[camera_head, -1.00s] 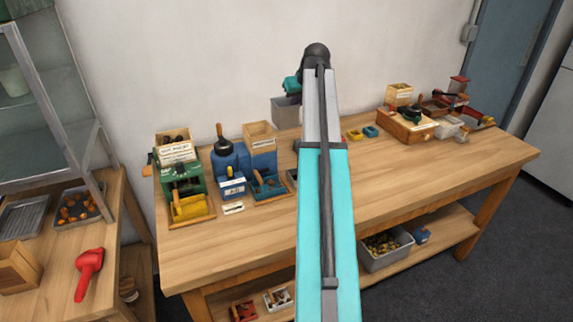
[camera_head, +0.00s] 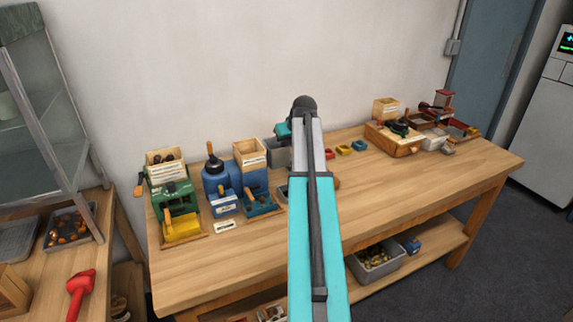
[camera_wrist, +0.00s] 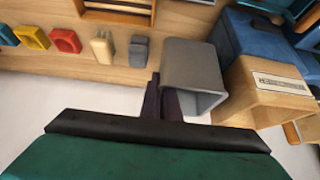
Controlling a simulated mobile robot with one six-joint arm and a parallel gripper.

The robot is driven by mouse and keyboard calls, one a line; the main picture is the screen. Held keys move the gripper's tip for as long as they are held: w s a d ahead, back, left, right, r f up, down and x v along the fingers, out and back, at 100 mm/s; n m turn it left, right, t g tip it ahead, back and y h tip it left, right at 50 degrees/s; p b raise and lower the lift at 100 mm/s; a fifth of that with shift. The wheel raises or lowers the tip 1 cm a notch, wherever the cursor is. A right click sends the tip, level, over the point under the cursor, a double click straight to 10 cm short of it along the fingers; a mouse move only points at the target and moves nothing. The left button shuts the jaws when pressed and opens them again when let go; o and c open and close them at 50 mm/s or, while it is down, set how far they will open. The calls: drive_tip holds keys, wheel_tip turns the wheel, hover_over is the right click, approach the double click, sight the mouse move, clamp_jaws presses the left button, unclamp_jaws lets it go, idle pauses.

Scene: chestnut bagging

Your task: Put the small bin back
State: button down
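The small grey bin (camera_head: 279,155) is at the back of the workbench, just right of a light wooden box on the blue machine. In the wrist view the bin (camera_wrist: 192,72) shows large, its opening facing the camera's lower right. My gripper (camera_wrist: 163,92) has its dark fingers at the bin's near wall, closed on it. In the head view my arm hides the fingers and part of the bin. I cannot tell whether the bin's base touches the bench.
The blue machine (camera_head: 222,180) and the wooden box (camera_head: 249,153) stand close left of the bin. Small red (camera_head: 330,154), yellow (camera_head: 343,149) and blue (camera_head: 359,146) trays lie to the right. A green machine (camera_head: 172,190) is farther left. The bench's front middle (camera_head: 400,185) is clear.

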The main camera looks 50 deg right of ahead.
drive_tip(key=shift+f+p, duration=0.45)
drive_tip(key=shift+f, duration=1.9)
drive_tip(key=shift+f+p, duration=0.45)
drive_tip(key=shift+f, duration=1.45)
drive_tip(key=shift+f, duration=0.15)
drive_tip(key=c, duration=2)
unclamp_jaws()
drive_tip(key=shift+r, duration=0.2)
drive_tip(key=shift+b+v, duration=1.15)
drive_tip(key=shift+v, duration=4.85)
drive_tip(key=shift+f, duration=0.1)
